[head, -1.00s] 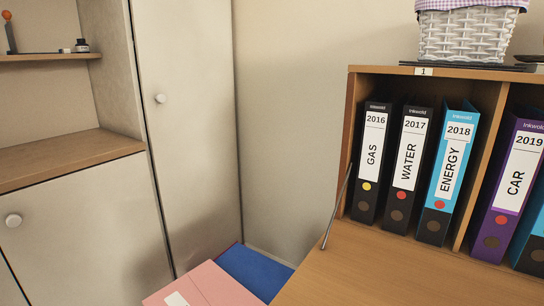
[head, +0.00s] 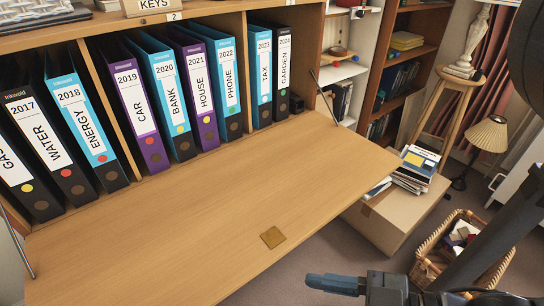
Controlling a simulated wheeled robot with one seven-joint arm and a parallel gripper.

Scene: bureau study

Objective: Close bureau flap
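The bureau flap (head: 190,225) is down and open, lying roughly level in front of the bureau's compartments. It is bare wood with a small brass plate (head: 273,237) near its front edge. A metal stay (head: 322,97) holds it at the right and another stay (head: 17,242) at the left. My gripper (head: 335,284) shows in part at the bottom, in front of the flap's front edge and apart from it in the picture. One blue-tipped finger is visible; the rest is cut off or hidden, so its opening does not show.
Upright binders (head: 135,110) fill the bureau compartments behind the flap. A cardboard box (head: 385,222) with papers (head: 415,170) on it stands right of the flap. A wicker basket (head: 440,235), a lamp (head: 488,135) and a wooden stool (head: 455,85) stand farther right.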

